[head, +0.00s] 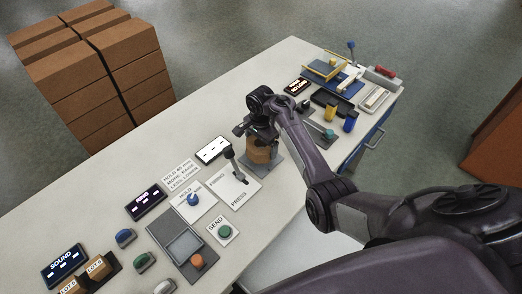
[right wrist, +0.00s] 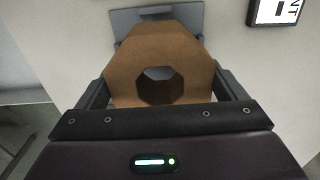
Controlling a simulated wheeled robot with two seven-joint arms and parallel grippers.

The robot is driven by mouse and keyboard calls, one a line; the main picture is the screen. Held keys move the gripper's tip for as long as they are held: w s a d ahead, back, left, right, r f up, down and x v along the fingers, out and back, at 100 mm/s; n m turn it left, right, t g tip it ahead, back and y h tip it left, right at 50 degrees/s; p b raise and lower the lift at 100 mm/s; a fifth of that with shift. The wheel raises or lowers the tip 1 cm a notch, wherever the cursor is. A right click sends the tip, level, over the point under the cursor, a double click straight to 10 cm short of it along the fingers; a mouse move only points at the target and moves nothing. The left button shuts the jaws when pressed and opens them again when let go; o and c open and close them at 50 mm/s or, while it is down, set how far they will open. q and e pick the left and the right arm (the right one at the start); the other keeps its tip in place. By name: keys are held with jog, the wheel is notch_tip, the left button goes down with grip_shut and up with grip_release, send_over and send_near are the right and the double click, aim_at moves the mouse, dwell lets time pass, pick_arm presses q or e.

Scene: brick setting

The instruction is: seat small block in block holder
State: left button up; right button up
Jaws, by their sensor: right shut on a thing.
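The small block (right wrist: 190,58) is a brown-orange piece with a many-sided outline and an open hole through its middle. My right gripper (right wrist: 161,88) is shut on it, with a finger along each side. In the head view the block (head: 259,154) shows under my right gripper (head: 258,134), at a grey plate (head: 276,165) that looks like the block holder. The holder (right wrist: 155,15) also shows behind the block in the right wrist view. The block hides much of the holder, so I cannot tell whether it is seated or just above. My left gripper is out of view.
A lever panel (head: 236,184) and a lit display (head: 213,149) stand close left of the holder. Buttons, including a green one (head: 225,232), fill the table's near left. Trays and a blue cup (head: 349,124) lie to the right. Stacked brown boxes (head: 90,75) stand behind the table (head: 185,130).

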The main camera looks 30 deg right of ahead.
notch_tip(320, 180, down, 4)
jog(key=shift+r, duration=0.25)
jog(key=o, duration=0.9)
jog(key=shift+o, duration=0.2)
notch_tip(320, 180, up, 12)
jog(key=shift+b, duration=0.3)
